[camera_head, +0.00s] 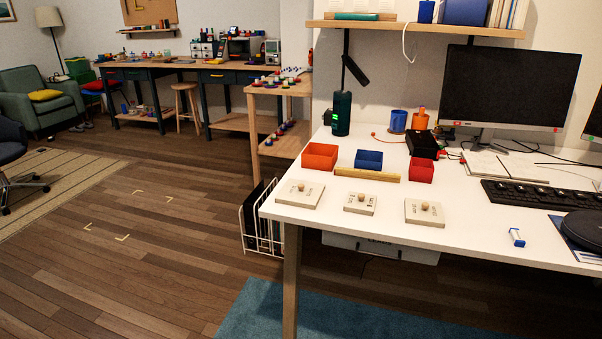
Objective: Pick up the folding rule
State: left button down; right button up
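A long, thin, yellowish wooden strip that looks like the folding rule (367,174) lies flat on the white desk (470,225). It runs left to right just in front of the row of small bins, and no gripper touches it. Neither of my grippers shows in the head view.
Behind the strip stand an orange bin (320,155), a blue bin (369,159) and a red bin (420,170). In front lie three pale boards with knobs, including the middle board (360,203). A keyboard (540,195) and monitor (510,87) are at the right. Open floor (140,250) lies left.

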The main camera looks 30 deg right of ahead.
aim_at(378, 178)
jog(key=u, duration=0.05)
jog(key=i, duration=3.4)
jog(key=z, duration=0.95)
